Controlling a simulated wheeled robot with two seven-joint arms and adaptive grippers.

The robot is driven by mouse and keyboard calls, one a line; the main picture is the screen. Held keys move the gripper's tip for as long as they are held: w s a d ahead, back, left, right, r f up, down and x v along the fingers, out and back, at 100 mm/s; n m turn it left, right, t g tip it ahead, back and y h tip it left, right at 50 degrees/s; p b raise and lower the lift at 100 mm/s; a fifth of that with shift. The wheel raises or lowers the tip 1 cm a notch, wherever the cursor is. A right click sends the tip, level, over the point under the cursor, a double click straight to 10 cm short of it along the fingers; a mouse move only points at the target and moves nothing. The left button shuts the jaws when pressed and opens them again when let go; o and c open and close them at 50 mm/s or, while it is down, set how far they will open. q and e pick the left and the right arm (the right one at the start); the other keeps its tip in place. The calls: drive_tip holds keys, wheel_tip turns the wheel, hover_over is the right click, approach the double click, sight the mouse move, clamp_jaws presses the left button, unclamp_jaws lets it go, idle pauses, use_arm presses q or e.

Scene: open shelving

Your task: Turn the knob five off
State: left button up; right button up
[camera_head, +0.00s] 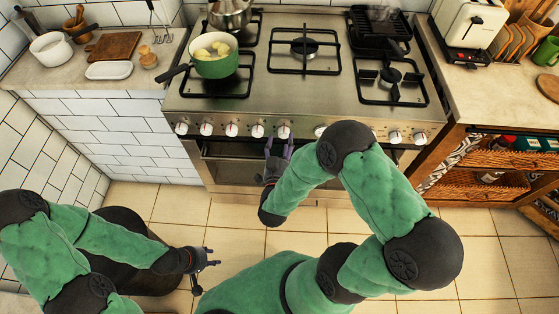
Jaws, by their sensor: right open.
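A row of white-faced round knobs runs along the front of the steel stove. Knob five (283,131), counted from the left, has a small reddish mark; its exact turn is too small to read. My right gripper (279,147) is open just below and in front of knob five, its purplish fingers pointing up at it. I cannot tell whether a fingertip touches the knob. My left gripper (208,266) hangs low over the floor at the left, away from the stove, and holds nothing visible. Part of the knob row is hidden behind my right arm.
The neighbouring knob (257,131) is close on the left; another knob (320,130) is on the right. A green pot (217,68) with pale food stands on a left burner. The oven handle is below the knobs. Counters flank the stove; tiled floor (240,215) lies in front.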

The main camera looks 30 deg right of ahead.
drive_tip(key=v, duration=0.9)
drive_tip(key=shift+s+a, duration=0.25)
drive_tip(key=shift+s, duration=0.05)
